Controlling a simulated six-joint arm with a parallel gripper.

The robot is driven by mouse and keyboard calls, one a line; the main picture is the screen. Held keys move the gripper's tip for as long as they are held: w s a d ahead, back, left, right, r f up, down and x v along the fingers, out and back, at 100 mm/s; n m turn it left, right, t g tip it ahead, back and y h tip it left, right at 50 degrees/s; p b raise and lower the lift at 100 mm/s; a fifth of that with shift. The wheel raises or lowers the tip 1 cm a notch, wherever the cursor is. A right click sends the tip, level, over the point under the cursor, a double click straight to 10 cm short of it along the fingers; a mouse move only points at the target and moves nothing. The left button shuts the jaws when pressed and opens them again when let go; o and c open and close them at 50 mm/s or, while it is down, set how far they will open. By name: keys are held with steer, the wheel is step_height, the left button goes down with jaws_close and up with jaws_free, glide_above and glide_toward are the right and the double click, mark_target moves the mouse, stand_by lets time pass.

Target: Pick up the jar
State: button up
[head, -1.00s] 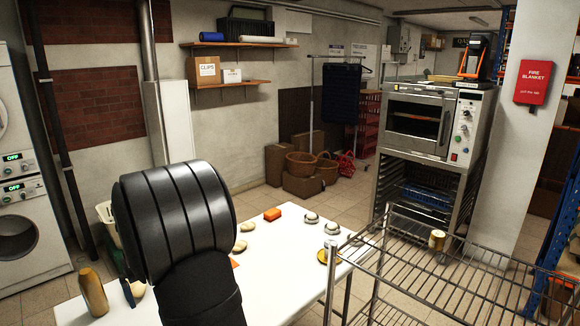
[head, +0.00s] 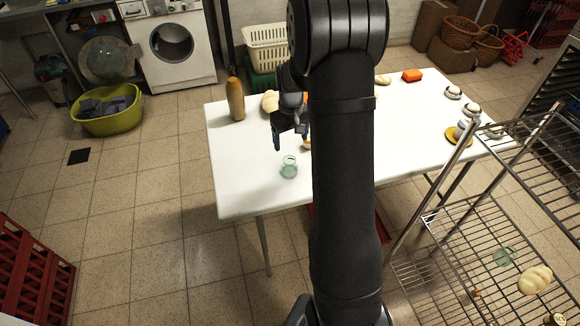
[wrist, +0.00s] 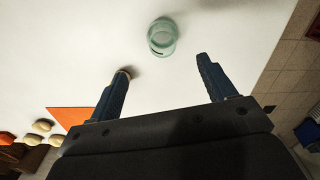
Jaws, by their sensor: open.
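A small pale-green glass jar (head: 289,166) stands on the white table (head: 255,188), near its front-left edge. In the wrist view the jar (wrist: 162,37) is at the top centre, ahead of the fingertips and between their lines. My gripper (head: 291,137) is above the table, just behind the jar in the head view. In the wrist view its two blue fingers (wrist: 162,67) are wide apart with nothing between them. The jar is apart from both fingers. My arm hides the middle of the table in the head view.
A brown bottle (head: 235,99) stands at the table's left, beside a pale round thing (head: 270,103). A wire rack (head: 433,223) stands at the front right. Table left of the jar is clear.

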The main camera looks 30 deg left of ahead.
mark_target(290, 166)
step_height(290, 166, down, 7)
steer(key=shift+f, duration=0.1)
steer(key=shift+s+a+f, duration=0.15)
steer(key=shift+f, duration=2.5)
steer(key=c, duration=1.1)
